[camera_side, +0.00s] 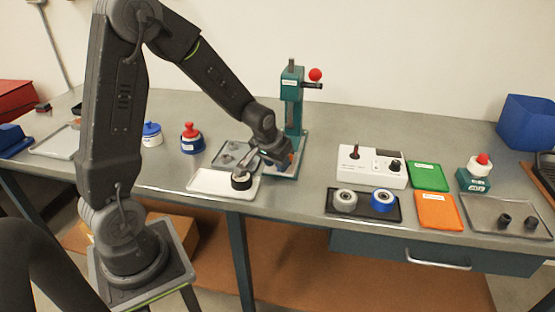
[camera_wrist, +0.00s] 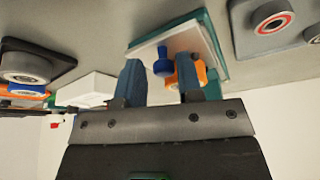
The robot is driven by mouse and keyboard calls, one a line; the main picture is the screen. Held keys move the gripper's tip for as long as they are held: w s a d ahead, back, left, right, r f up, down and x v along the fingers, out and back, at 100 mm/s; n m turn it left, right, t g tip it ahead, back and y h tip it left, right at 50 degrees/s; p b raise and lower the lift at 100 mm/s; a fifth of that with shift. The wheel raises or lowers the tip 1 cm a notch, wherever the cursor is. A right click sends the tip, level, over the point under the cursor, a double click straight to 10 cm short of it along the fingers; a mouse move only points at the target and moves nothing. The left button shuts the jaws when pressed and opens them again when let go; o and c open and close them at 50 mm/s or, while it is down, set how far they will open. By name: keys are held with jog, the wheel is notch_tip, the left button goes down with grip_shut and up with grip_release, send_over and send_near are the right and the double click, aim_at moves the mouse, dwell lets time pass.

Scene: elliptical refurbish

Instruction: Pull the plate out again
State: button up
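The teal lever press (camera_side: 292,110) with a red ball handle stands behind my gripper (camera_side: 283,160), which is low over its base. In the wrist view a pale plate (camera_wrist: 182,42) lies on a teal base (camera_wrist: 213,40). A blue knob (camera_wrist: 162,63) stands at the plate, and an orange part (camera_wrist: 201,72) is beside it, partly hidden by a finger. My gripper (camera_wrist: 160,82) also shows there with its fingers apart, the knob showing in the gap between them. I see no contact with the knob. In the side view my gripper hides the plate.
A white tray (camera_side: 205,181) with a dark-banded cylinder (camera_side: 241,180) lies just left of my gripper. A grey parts tray (camera_side: 222,163) is behind it. A white control box (camera_side: 372,167) and a black tray with two wheels (camera_side: 365,212) stand right of the press.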

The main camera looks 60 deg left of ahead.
jog(key=shift+o, duration=1.1)
jog(key=shift+w, duration=0.1)
jog(key=shift+r, duration=0.1)
jog(key=v, duration=1.3)
jog(key=shift+s+r, duration=0.25)
jog(key=shift+r, duration=0.05)
jog(key=shift+d, duration=0.1)
jog(key=s+d+r+m, duration=0.2)
jog(key=s+d, duration=0.3)
jog(key=s, duration=0.2)
jog(key=s+d+r+m+t+h, duration=0.1)
jog(key=s+d+r+m, duration=0.1)
jog(key=s+d, duration=0.4)
jog(key=shift+s+d+r+t+h, duration=0.25)
jog(key=shift+s+t+h, duration=0.05)
jog(key=shift+s, duration=0.35)
